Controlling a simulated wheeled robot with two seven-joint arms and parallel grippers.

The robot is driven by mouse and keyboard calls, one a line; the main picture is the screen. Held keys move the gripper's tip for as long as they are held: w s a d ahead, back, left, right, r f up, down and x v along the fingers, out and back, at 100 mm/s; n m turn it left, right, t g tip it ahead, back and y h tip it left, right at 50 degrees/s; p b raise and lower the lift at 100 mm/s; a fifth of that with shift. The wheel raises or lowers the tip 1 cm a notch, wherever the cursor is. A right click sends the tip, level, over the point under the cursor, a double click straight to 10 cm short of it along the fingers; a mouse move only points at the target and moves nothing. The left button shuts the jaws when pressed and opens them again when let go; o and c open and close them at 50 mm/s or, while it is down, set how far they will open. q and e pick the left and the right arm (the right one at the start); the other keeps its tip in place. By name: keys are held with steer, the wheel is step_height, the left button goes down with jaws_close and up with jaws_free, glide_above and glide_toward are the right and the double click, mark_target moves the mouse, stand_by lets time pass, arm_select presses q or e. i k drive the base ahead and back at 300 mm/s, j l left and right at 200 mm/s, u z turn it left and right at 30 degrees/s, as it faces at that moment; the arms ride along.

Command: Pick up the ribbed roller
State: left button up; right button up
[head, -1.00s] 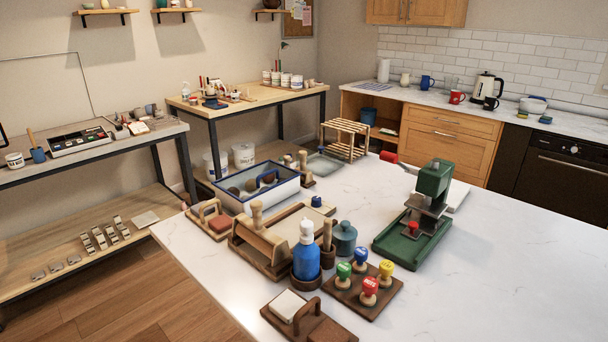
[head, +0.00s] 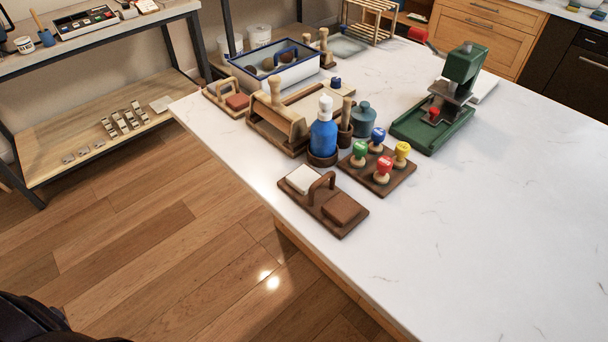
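I cannot make out with certainty which object is the ribbed roller; no ribbing is clear at this size. A wooden stand (head: 266,134) on the white table holds a pale upright handle (head: 275,92) and a broad light-wood piece. A white tray with a blue rim (head: 239,79) behind it holds dark rounded items and a blue handle. Small upright wooden tools (head: 325,47) stand beside that tray. A red cylinder-like end (head: 417,34) shows at the far edge. Neither gripper is in view.
A blue bottle (head: 323,136), a stamp board (head: 395,178) with several coloured stamps, a dark board with a handle (head: 337,222) and a green press (head: 458,85) stand on the white table (head: 480,230). Its right front is clear. A shelf unit (head: 90,145) is at left.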

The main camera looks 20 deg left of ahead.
mark_target(324, 32)
steer(key=u, duration=0.15)
steer(key=i+j+u, duration=0.2)
steer(key=j, duration=0.2)
steer(key=j+u, duration=0.25)
steer(key=j, duration=0.15)
steer(key=i+j+u, duration=0.4)
steer(key=j, duration=0.25)
steer(key=i+j+u, duration=0.3)
steer(key=i, duration=0.15)
steer(key=i+j+u, duration=0.3)
steer(key=i, duration=0.2)
steer(key=i+u, duration=0.3)
steer(key=i, duration=0.2)
steer(key=i+z, duration=0.75)
steer(key=i+j+z, duration=0.15)
steer(key=z, duration=0.2)
steer(key=i, duration=0.1)
